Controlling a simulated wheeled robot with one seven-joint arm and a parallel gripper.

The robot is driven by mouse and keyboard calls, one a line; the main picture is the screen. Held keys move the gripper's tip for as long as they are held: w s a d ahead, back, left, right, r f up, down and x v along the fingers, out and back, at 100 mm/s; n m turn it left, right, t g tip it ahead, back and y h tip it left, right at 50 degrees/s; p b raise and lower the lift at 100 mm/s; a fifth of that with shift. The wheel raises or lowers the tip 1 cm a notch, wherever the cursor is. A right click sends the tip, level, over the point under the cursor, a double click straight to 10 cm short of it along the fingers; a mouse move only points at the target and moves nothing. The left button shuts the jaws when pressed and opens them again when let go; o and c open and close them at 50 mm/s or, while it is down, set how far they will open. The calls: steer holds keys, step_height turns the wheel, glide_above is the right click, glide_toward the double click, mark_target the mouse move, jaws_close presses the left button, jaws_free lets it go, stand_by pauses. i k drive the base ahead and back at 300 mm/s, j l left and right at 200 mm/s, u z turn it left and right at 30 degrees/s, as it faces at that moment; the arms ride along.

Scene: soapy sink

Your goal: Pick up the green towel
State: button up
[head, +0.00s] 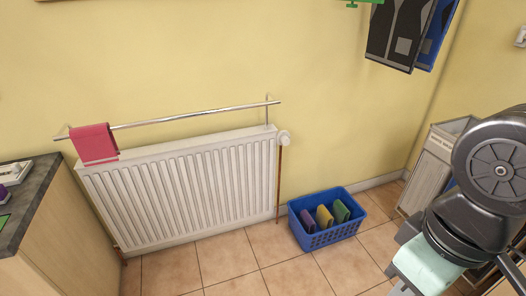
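Several folded towels stand in a blue basket (325,238) on the floor, right of the radiator. The green towel (341,211) is the rightmost of them, upright and leaning beside a yellow one. Its lower part is hidden in the basket. My gripper (394,261) is at the lower right, well apart from the basket and nearer to me.
A pink towel (95,144) hangs on a metal rail (195,115) above a white radiator (185,188). A counter (42,200) stands at the left and a pale cabinet (427,175) at the right. The tiled floor (235,262) before the basket is clear.

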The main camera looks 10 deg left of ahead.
mark_target(340, 213)
steer(key=i+l, duration=0.25)
steer(key=i, duration=0.25)
steer(key=i+l+u, duration=0.15)
steer(key=i+l, duration=0.15)
steer(key=i, duration=0.25)
steer(key=i+l, duration=0.3)
steer(key=i, duration=0.2)
steer(key=i+l+u, duration=0.1)
steer(key=i+l, duration=0.25)
steer(key=i, duration=0.1)
